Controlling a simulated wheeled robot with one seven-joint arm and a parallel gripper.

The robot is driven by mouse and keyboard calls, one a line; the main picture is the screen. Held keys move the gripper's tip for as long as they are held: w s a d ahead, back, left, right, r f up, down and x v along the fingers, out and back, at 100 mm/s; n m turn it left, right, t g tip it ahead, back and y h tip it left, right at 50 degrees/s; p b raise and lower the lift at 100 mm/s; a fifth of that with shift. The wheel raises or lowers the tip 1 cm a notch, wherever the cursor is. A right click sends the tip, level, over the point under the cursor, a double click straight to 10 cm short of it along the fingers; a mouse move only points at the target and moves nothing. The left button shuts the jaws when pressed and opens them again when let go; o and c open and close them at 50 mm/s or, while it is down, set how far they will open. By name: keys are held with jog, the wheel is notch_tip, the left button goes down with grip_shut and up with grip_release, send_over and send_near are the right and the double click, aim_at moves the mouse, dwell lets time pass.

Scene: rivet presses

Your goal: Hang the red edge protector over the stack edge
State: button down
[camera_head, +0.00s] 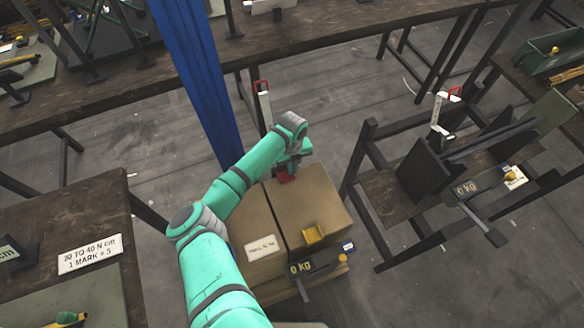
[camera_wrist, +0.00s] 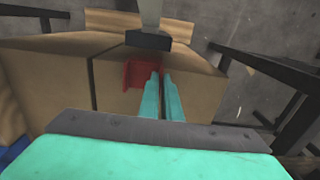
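The red edge protector (camera_head: 286,177) is at the far top edge of the stack of brown cartons (camera_head: 318,200). In the wrist view the red edge protector (camera_wrist: 138,76) is an angled piece against the carton, just left of my fingertips. My gripper (camera_wrist: 162,76) has its two teal fingers close together, with the protector's right side at their tips; it looks shut on it. In the head view my gripper (camera_head: 291,166) is right above the protector. Whether the protector rests fully on the edge is partly hidden by my fingers.
A blue column (camera_head: 200,75) stands behind my arm. A dark metal frame (camera_head: 400,190) stands right of the stack. A white post with a red top (camera_head: 263,105) stands behind it.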

dwell(0.4)
jog(key=c, duration=1.9)
grip_release()
notch_tip(320, 180, up, 11)
jog(key=shift+f, duration=0.15)
jog(key=shift+s+d, duration=0.1)
jog(key=shift+s, duration=0.05)
